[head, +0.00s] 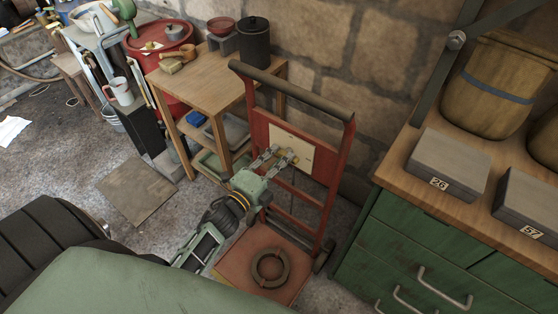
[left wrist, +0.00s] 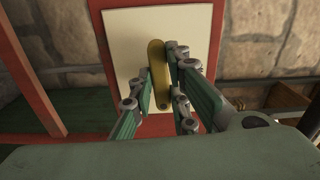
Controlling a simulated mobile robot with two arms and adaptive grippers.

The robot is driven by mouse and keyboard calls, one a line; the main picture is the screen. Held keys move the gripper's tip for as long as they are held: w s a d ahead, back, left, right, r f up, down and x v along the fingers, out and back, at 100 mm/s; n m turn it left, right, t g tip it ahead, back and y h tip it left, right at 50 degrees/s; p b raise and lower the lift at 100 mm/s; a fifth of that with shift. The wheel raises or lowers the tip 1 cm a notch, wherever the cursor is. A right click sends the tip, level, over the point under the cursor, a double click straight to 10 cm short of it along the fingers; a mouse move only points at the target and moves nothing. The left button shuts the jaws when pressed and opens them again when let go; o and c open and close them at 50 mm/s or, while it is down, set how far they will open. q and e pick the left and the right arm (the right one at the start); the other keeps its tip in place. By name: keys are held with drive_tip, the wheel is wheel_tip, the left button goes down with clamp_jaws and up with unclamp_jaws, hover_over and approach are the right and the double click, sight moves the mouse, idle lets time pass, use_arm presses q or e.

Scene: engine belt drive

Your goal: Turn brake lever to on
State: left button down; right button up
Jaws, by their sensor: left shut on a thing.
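The brake lever (head: 289,154) is a small yellow bar on a cream plate (head: 304,151) fixed to a red hand-truck-like frame. In the left wrist view the lever (left wrist: 157,66) stands almost upright in front of the plate (left wrist: 125,42). My left gripper (head: 278,158) reaches the plate from the lower left in the head view. Its fingers (left wrist: 156,84) are shut on the lever, one on each side, hiding part of its lower portion. I see no on or off marking. My right gripper is not in view.
The red frame (head: 334,190) stands before a stone wall, with a dark ring (head: 270,268) on its base. A wooden table (head: 205,73) is behind on the left. A green cabinet (head: 395,235) with grey boxes stands close on the right.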

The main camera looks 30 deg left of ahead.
use_arm(q)
drive_tip(key=shift+m, duration=0.5)
drive_tip(key=c, duration=1.7)
unclamp_jaws()
drive_tip(key=shift+s, duration=0.1)
drive_tip(key=s, duration=0.4)
drive_tip(key=s+a, duration=0.1)
drive_tip(key=s, duration=0.6)
drive_tip(key=shift+s+a, duration=0.35)
drive_tip(key=shift+s, duration=0.05)
drive_tip(key=shift+f, duration=0.1)
